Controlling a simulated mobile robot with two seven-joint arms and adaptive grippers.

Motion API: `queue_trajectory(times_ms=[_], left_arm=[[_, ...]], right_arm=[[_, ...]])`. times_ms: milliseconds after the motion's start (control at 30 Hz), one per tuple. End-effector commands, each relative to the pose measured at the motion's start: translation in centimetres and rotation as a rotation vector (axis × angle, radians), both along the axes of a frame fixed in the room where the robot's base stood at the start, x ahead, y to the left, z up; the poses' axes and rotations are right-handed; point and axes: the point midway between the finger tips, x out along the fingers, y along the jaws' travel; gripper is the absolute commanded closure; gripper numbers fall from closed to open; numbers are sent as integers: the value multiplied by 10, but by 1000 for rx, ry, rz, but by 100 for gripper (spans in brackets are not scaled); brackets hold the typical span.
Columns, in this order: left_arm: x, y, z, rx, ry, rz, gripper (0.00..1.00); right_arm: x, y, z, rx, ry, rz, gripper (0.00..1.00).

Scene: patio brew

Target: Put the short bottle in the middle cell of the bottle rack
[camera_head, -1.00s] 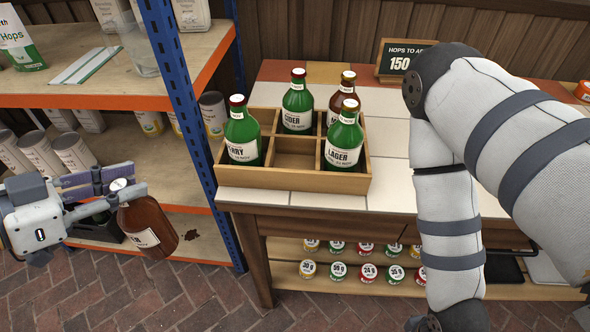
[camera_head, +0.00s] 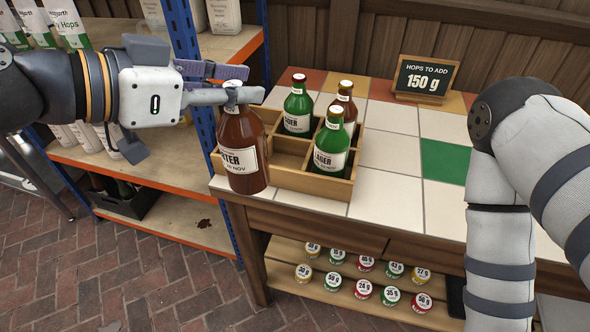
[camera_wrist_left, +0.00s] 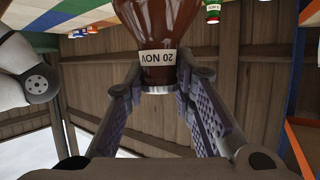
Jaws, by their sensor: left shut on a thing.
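My left gripper (camera_head: 232,95) is shut on the neck of a brown bottle (camera_head: 241,165) with a cream label. The bottle hangs nearly upright at the left end of the wooden bottle rack (camera_head: 312,188), hiding that corner. I cannot tell its height above the table. In the left wrist view the fingers (camera_wrist_left: 160,92) close around the neck of the same bottle (camera_wrist_left: 158,25). The rack shows a green bottle (camera_head: 298,108) at the back, a brown bottle (camera_head: 345,98) behind right and a green lager bottle (camera_head: 331,150) front right. A front middle cell looks empty. My right gripper is out of view.
A blue-and-orange shelf unit (camera_head: 150,172) stands left of the tiled table (camera_head: 390,190). A hops sign (camera_head: 426,80) stands at the table's back. Jars with coloured lids (camera_head: 363,288) sit on the lower shelf. My right arm occupies the right side.

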Motion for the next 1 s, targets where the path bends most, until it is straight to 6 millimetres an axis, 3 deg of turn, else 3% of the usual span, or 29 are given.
queue_trajectory(times_ms=[133, 333, 567, 867, 1000], left_arm=[[-5, -23, 21, 11, -11, 21, 100], [-5, -36, 27, 13, -7, 39, 100], [25, -42, 10, 11, 1, 41, 100], [78, -52, -16, 11, 2, 40, 100], [96, -55, -35, 11, 3, 39, 100]], right_arm=[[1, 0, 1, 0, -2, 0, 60], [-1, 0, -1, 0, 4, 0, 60], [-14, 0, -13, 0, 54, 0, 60], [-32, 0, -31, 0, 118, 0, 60], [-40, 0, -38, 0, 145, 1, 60]])
